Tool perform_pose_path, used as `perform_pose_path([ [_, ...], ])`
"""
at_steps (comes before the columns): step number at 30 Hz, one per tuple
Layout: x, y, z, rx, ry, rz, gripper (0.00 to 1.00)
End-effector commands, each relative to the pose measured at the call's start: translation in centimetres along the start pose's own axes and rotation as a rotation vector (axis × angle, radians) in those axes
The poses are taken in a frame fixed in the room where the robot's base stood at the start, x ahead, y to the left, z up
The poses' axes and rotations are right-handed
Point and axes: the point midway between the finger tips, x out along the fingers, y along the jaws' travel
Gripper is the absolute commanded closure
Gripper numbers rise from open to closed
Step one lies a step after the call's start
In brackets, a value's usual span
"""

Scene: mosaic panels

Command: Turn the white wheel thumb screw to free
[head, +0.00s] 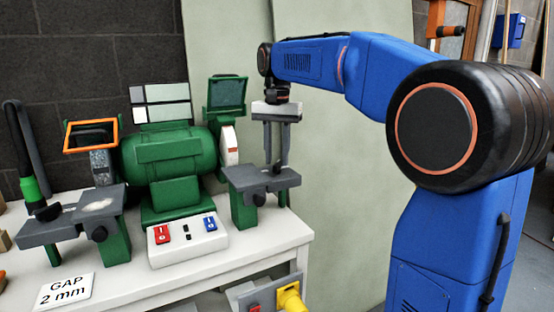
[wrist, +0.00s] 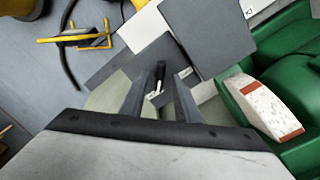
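The bench grinder (head: 168,158) is green and stands on a white bench. Its white wheel (head: 229,145) is at the right end and also shows in the wrist view (wrist: 264,105). The grey tool rest (head: 250,180) sits in front of that wheel on a green post. A dark thumb screw (head: 258,198) shows below the rest's front edge. My gripper (head: 276,168) points down at the right part of this rest, with a gap between its fingers. In the wrist view a small black part (wrist: 160,71) shows between the fingertips; contact with it cannot be told.
The left tool rest (head: 72,218) has its own dark knob (head: 98,233). A white switch box (head: 188,240) with red and blue switches stands in front. A sign (head: 66,291) reads "GAP 2 mm". A yellow item (head: 291,298) is low at the bench's right end.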

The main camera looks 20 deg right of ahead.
Motion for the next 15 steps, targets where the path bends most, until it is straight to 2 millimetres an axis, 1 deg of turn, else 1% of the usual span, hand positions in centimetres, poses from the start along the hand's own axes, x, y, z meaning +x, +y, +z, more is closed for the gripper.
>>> perform_pose_path([
  [3, 0.94, 0.01, 0.01, 0.0, 0.0, 0.0, 0.7],
  [6, 1.3, 0.01, 0.02, 0.0, 0.0, 0.0, 0.7],
  [14, 1.42, 0.0, 0.01, 0.0, 0.0, 0.0, 0.7],
  [15, 1.41, 0.0, 0.01, 0.0, 0.0, 0.0, 0.75],
])
